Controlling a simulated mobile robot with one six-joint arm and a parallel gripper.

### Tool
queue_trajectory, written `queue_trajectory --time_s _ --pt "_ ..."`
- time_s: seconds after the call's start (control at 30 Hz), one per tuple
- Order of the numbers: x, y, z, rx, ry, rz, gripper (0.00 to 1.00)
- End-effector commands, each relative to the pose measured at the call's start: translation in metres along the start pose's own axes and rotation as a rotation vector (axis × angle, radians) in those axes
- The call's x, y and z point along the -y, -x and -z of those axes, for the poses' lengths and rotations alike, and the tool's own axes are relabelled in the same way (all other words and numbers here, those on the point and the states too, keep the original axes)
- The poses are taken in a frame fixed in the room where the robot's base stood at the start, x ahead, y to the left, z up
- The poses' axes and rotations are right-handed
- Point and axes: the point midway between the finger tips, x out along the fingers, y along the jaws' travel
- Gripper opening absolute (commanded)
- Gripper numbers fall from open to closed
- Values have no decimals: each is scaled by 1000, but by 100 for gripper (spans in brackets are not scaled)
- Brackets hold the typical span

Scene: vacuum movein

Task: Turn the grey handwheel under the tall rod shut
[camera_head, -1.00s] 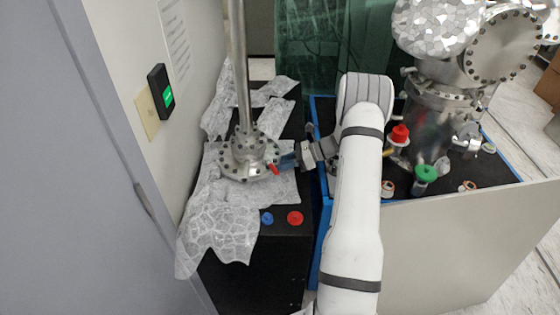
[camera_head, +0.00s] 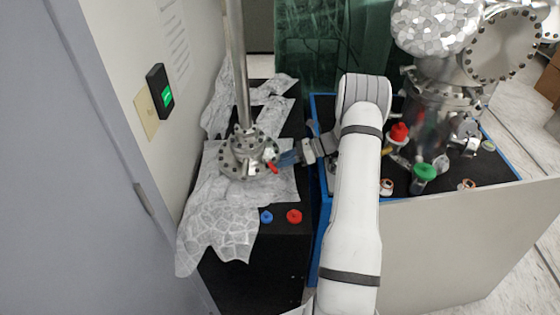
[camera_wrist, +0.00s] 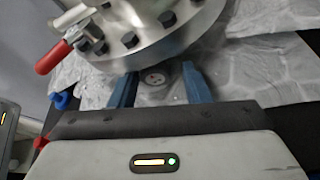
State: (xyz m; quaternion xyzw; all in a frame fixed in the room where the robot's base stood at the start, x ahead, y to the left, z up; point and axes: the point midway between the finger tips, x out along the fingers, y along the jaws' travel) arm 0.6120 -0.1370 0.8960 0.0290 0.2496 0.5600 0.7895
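The grey handwheel (camera_wrist: 155,78) shows in the wrist view as a small round disc with a pale rim, below the bolted steel flange (camera_wrist: 155,35). My gripper (camera_wrist: 161,80) has its two blue fingers spread, one on each side of the wheel. A dark gap shows near the right finger; contact at the left one is unclear. In the head view my gripper (camera_head: 282,159) reaches in from the right to the flange's base, and the handwheel is hidden there. The tall rod (camera_head: 239,65) stands upright on the flange.
A red-handled lever (camera_wrist: 52,57) sits close by on the flange's side. Crumpled foil (camera_head: 222,220) lies around the base. Blue (camera_head: 266,217) and red (camera_head: 294,216) knobs are in front. A blue-edged cart (camera_head: 318,240) with steel vessels stands right; a wall is left.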

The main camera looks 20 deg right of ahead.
Motion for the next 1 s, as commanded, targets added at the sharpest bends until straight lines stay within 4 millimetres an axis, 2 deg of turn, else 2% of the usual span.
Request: queue_trajectory --time_s 0.1,0.37,0.8,1.0 --pt "-1 -1 1 -1 -2 -4 51" --pt "-1 1 2 -1 -3 -6 51" --pt "2 66 1 -2 -1 -3 51" --pt "2 76 0 -1 -3 -5 51"
